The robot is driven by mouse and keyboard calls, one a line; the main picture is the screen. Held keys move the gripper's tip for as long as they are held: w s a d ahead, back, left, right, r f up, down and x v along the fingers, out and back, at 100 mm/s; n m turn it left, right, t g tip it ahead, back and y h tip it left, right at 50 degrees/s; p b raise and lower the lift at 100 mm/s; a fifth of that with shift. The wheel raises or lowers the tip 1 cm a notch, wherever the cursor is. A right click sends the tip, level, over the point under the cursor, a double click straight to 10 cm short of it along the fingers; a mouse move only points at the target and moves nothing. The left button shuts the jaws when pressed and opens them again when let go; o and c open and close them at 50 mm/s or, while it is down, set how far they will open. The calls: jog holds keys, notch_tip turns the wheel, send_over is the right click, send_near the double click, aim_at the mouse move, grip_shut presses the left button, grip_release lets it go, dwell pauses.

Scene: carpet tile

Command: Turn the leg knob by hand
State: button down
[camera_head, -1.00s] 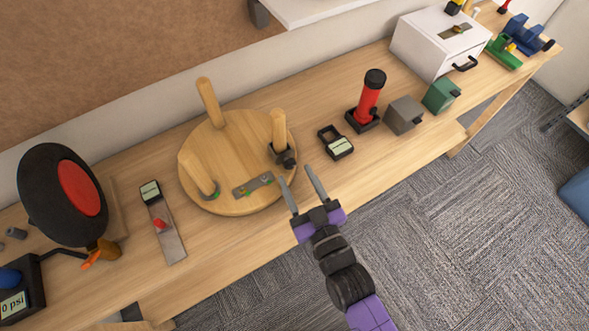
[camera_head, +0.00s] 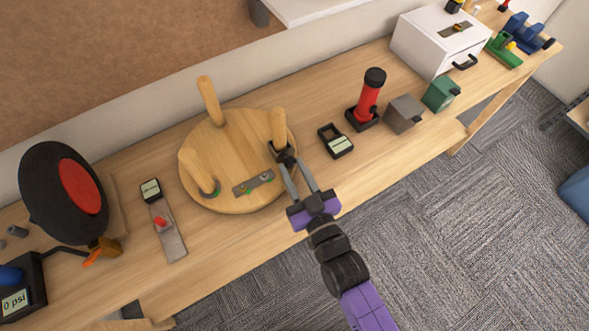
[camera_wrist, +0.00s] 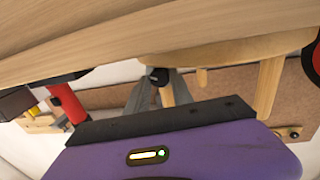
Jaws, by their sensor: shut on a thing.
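The upturned round wooden stool (camera_head: 235,160) lies on the bench with its legs pointing up; it also shows in the wrist view (camera_wrist: 222,52). The dark leg knob (camera_head: 284,153) sits at the base of the right-hand leg (camera_head: 278,126). The knob shows in the wrist view (camera_wrist: 158,75) between the fingers. My gripper (camera_head: 288,164) reaches in from the front right, with its fingertips closed on the knob. The fingertips partly hide the knob in the head view.
A small metal plate with coloured marks (camera_head: 253,182) lies on the stool disc. A black-framed gauge (camera_head: 336,141) and a red cylinder (camera_head: 367,103) stand to the right. A torque-wrench-like plate (camera_head: 167,232) lies left. The front bench strip is mostly clear.

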jog(key=m+b, duration=0.1)
jog(key=m, duration=0.3)
jog(key=shift+r, duration=0.1)
jog(key=c, duration=1.1)
grip_release()
jog(key=b+v, duration=0.1)
jog(key=v, duration=0.5)
jog(key=shift+s+d, duration=0.1)
jog(key=shift+d, duration=0.05)
jog(key=shift+b+v, duration=0.3)
jog(key=shift+v, duration=0.45)
jog(key=shift+r, duration=0.15)
